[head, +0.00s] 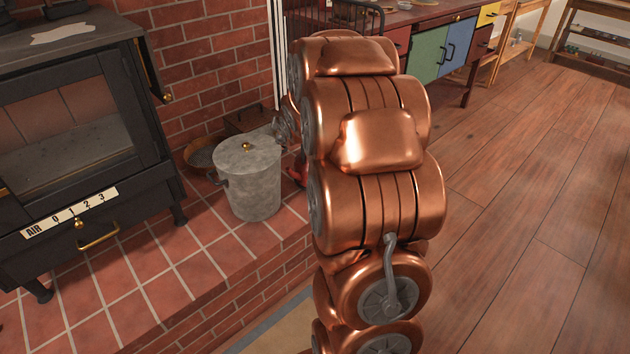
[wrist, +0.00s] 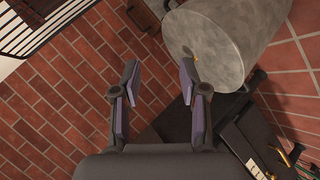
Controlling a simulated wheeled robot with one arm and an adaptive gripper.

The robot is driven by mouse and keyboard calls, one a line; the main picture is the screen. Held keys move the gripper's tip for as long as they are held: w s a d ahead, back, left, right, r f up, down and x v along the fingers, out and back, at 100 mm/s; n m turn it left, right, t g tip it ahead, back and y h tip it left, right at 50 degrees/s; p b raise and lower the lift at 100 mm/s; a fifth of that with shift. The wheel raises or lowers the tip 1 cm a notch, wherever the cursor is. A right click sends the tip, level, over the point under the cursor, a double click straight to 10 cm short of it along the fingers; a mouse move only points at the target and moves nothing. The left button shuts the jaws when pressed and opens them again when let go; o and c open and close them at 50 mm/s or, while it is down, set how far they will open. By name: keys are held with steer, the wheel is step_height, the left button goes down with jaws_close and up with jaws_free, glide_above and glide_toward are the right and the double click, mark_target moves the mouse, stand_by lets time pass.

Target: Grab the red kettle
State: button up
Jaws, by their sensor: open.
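A small patch of red (head: 297,172) shows in the head view, between the metal bucket and my copper arm. It may be part of the red kettle, but my arm hides most of it and I cannot tell its shape. I see no kettle in the wrist view. My gripper (wrist: 159,82) is open in the wrist view, with nothing between its two fingers. The brick wall and part of the bucket lie beyond the fingers. In the head view my gripper is not clearly seen behind the arm.
A grey lidded metal bucket (head: 247,178) stands on the tiled hearth; it also shows in the wrist view (wrist: 235,35). A black stove (head: 75,130) stands at left. A desk with coloured doors (head: 428,55) is at the back. The wooden floor (head: 530,200) at right is clear.

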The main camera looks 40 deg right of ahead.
steer(key=shift+w+d+f+n+t+h+b, duration=0.4)
steer(key=shift+w+d+f+n+t+b, duration=0.55)
steer(key=shift+d+f+b, duration=1.9)
steer(key=shift+w+d+f+n+t+h+b, duration=0.4)
steer(key=shift+w+d+f+n+t+b, duration=0.55)
steer(key=shift+d+f+b, duration=1.9)
steer(key=shift+w+d+f+n+t+h+b, duration=0.5)
steer(key=shift+d+f+n+t+b, duration=1.05)
steer(key=shift+d, duration=2.5)
steer(key=shift+w+d+f+m, duration=0.15)
steer(key=shift+w+f+m, duration=0.4)
steer(key=shift+w+f, duration=0.15)
steer(key=shift+w+d+f+b, duration=0.15)
steer(key=shift+w+b, duration=0.25)
steer(key=shift+w, duration=0.05)
steer(key=shift+w+d+f+b, duration=0.1)
steer(key=shift+w+d+b, duration=0.05)
steer(key=shift+w+b, duration=0.25)
steer(key=shift+x, duration=1.05)
steer(key=shift+r, duration=0.15)
jaws_close()
